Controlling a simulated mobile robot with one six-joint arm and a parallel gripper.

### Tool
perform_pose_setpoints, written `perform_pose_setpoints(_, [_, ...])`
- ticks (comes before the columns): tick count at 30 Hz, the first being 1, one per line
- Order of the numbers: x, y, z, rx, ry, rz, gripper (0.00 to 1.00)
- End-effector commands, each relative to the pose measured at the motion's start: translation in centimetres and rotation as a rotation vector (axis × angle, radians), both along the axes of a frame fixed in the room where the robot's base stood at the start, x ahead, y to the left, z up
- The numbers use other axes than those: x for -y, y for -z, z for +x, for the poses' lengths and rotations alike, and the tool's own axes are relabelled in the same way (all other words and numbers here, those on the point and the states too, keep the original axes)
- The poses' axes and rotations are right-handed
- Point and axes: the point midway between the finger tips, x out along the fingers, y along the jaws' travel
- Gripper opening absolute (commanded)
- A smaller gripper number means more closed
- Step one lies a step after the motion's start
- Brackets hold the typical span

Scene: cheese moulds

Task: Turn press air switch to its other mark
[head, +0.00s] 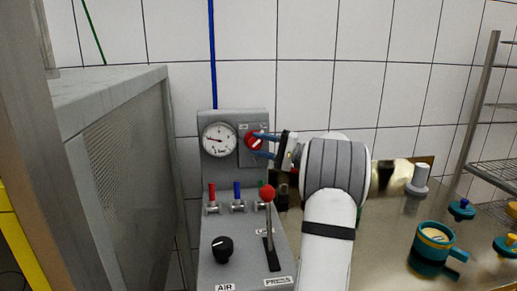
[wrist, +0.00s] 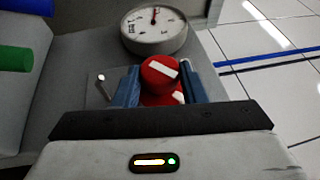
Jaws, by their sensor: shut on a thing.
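The press air switch is a red round knob (head: 254,142) with a white pointer bar, on the upper right of the grey control panel (head: 222,178). In the wrist view the red knob (wrist: 161,75) sits between the two blue fingers, its white bar slanting. My gripper (head: 262,146) comes from the right and is shut on the knob. In the wrist view my gripper (wrist: 161,88) has one finger on each side of it. The marks around the knob are too small to read, and the fingers partly hide its plate.
A round pressure gauge (head: 220,140) is just left of the knob. Below are small red, blue and green valve handles, a red-balled lever (head: 268,192) and a black knob (head: 222,248). A steel table (head: 385,235) with a teal mould (head: 432,248) is at the right.

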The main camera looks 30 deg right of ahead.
Motion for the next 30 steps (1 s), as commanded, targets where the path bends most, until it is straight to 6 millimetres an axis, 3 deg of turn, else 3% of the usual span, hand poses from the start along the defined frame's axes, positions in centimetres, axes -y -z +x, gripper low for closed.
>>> perform_pose_setpoints(14, [-0.07,-0.18,0.08,0.008,0.000,0.012,0.15])
perform_pose_setpoints(15, [-0.07,-0.18,0.08,0.008,0.000,0.012,0.40])
perform_pose_setpoints(22, [-0.02,-0.09,0.03,0.006,0.001,0.011,0.59])
perform_pose_setpoints(30, [0.20,0.03,-0.16,0.005,0.002,0.011,0.59])
